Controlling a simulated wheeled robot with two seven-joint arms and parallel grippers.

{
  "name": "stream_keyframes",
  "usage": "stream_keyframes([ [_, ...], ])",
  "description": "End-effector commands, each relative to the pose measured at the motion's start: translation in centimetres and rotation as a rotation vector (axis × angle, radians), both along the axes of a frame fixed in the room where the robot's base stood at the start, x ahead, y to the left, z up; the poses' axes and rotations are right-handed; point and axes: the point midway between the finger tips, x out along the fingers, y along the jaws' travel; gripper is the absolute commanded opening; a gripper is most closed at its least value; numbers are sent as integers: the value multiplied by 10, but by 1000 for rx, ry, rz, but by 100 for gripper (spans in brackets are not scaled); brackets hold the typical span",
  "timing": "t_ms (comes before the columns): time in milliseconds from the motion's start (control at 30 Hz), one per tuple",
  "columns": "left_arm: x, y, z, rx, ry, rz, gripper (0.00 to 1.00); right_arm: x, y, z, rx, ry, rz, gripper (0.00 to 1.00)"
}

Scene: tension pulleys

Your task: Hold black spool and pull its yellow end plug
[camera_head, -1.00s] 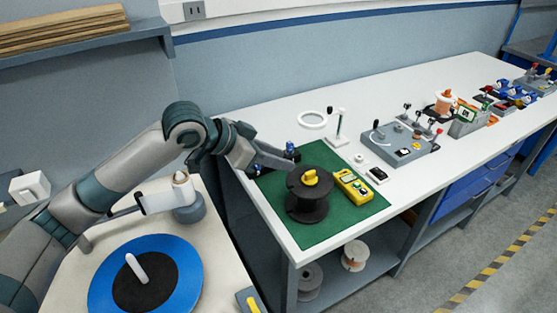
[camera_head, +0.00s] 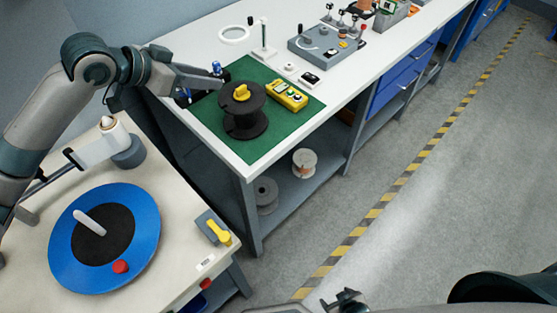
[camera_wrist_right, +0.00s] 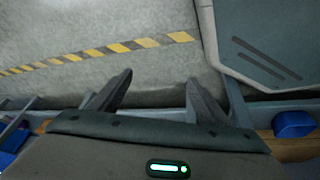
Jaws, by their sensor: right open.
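The black spool (camera_head: 243,124) stands upright on the green mat (camera_head: 275,131) at the near corner of the white bench, in the head view. Its yellow end plug (camera_head: 241,92) sits in the middle of its top flange. My left gripper (camera_head: 208,80) reaches in from the left, just behind and left of the spool; its fingertips are too small to tell whether they are apart or touch the spool. My right gripper (camera_wrist_right: 158,84) is open and empty over the grey floor in the right wrist view, away from the spool.
A yellow meter (camera_head: 287,95) lies right of the spool. Small blue-topped parts (camera_head: 217,68) stand near my left gripper. A blue disc (camera_head: 65,240) and a yellow-handled part (camera_head: 216,231) are on the near table. Floor right of the bench is clear.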

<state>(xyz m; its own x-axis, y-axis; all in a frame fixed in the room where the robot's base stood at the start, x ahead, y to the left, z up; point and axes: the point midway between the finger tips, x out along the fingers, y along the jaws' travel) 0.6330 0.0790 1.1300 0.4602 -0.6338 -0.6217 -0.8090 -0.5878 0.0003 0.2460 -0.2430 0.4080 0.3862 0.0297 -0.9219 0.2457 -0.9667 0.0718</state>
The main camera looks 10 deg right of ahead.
Motion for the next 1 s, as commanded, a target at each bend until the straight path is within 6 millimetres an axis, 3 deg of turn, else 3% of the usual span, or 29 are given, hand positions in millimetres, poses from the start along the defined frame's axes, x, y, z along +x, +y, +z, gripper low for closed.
stream_keyframes([
  [33, 0, 0, 0, 0, 0, 0, 31, 23, 2, 13, 3, -44, 6, 70],
  [200, 0, 0, 0, 0, 0, 0, 31, 91, 12, 62, 12, -180, 25, 70],
  [500, 0, 0, 0, 0, 0, 0, 31, 191, 33, 170, 35, -424, 55, 70],
  [800, 0, 0, 0, 0, 0, 0, 31, 255, 63, 298, 86, -670, 82, 70],
  [1000, 0, 0, 0, 0, 0, 0, 31, 273, 99, 388, 171, -836, 101, 70],
])
